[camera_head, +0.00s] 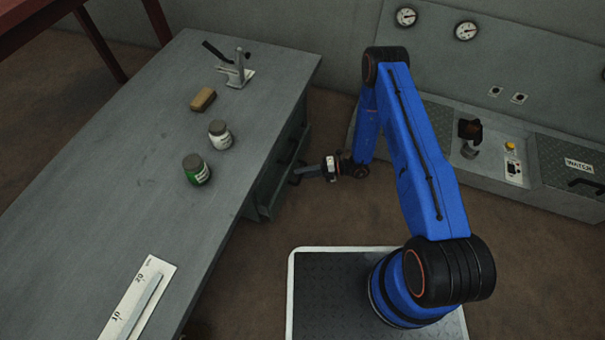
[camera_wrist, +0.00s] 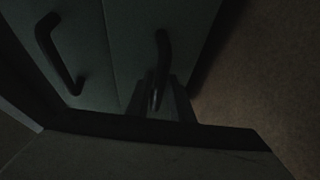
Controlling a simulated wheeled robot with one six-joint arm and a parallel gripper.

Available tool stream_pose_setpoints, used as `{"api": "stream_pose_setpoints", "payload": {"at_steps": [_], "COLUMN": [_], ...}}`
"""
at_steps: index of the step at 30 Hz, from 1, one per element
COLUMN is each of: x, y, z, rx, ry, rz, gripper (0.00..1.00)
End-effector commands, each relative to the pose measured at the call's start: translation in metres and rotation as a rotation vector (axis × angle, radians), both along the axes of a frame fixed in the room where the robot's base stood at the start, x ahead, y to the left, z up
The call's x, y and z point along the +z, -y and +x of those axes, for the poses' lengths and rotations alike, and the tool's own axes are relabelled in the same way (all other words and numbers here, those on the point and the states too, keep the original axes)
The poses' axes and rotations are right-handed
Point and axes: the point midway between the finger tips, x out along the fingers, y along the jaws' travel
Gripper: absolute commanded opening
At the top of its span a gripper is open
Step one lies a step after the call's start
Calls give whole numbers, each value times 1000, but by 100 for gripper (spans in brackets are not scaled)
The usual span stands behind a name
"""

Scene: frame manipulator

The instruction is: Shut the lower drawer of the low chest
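The low chest shows only in part under the grey worktop in the camera_head view, with a dark green-grey drawer front (camera_head: 268,190) on its right side. In the dark camera_wrist view two panels each bear a dark bar handle, one at the left (camera_wrist: 62,58) and one in the middle (camera_wrist: 162,60). I cannot tell surely which is the lower drawer, or how far it stands out. My gripper (camera_head: 298,173) is low beside the drawer fronts. In the camera_wrist view its fingers (camera_wrist: 160,97) overlap the lower end of the middle handle. Contact and finger gap are unclear.
The worktop (camera_head: 110,190) overhangs the drawers and carries a green jar (camera_head: 196,170), a white jar (camera_head: 220,135), a brown block (camera_head: 203,99) and a clamp-like tool (camera_head: 236,70). A grey console (camera_head: 560,165) stands at the right.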

Motion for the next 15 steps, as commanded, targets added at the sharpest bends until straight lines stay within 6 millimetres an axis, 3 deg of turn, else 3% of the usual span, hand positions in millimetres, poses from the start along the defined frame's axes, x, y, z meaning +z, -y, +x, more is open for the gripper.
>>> {"api": "stream_pose_setpoints", "payload": {"at_steps": [6, 9, 15], "x": [0, 0, 0], "y": [0, 0, -1], "z": [0, 0, 0], "rx": [0, 0, 0], "ry": [0, 0, 0], "rz": [0, 0, 0], "gripper": [20, 0, 0]}}
